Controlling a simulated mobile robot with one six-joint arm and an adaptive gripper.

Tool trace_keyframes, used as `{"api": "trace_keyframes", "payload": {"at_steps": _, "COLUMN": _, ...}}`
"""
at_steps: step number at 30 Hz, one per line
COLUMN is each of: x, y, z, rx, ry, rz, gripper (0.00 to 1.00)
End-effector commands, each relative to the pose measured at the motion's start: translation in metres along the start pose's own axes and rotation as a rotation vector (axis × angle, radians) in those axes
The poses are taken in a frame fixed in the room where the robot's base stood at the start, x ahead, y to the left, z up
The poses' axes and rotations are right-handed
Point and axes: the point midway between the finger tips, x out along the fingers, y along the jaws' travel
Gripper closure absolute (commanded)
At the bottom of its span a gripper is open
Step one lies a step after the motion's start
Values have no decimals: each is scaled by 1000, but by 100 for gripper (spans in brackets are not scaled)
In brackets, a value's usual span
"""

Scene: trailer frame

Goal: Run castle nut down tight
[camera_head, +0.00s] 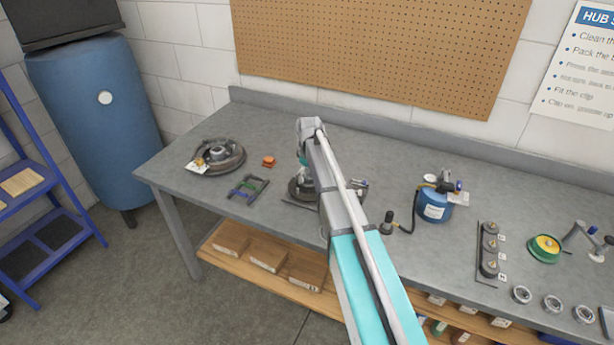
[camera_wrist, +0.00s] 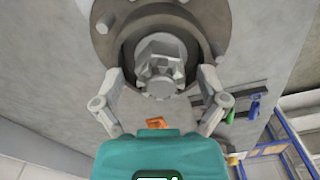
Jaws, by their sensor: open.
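In the wrist view the grey castle nut (camera_wrist: 160,72) sits at the centre of a round hub (camera_wrist: 217,22), on the end of its spindle. The nut's notched crown faces my gripper. My gripper (camera_wrist: 160,78) is open, with one finger on each side of the nut. Gaps show between the fingers and the nut, so they look apart from it. In the head view my arm covers most of the hub (camera_head: 298,190) on the bench, and the nut and fingertips are hidden there. How far the nut is threaded on cannot be told.
The grey workbench (camera_head: 240,122) carries another hub with a disc (camera_head: 219,157), an orange block (camera_head: 268,161), and a dark rack with coloured tools (camera_head: 248,187) left of my arm. A blue canister with a hose (camera_head: 433,206) stands to the right. The back left of the bench is clear.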

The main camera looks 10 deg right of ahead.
Motion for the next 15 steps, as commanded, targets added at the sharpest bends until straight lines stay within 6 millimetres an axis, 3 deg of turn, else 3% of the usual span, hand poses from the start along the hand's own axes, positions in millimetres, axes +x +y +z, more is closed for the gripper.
{"api": "trace_keyframes", "payload": {"at_steps": 2, "x": 0, "y": 0, "z": 0, "rx": 0, "ry": 0, "rz": 0, "gripper": 10}}
{"api": "trace_keyframes", "payload": {"at_steps": 15, "x": 0, "y": 0, "z": 0, "rx": 0, "ry": 0, "rz": 1, "gripper": 90}}
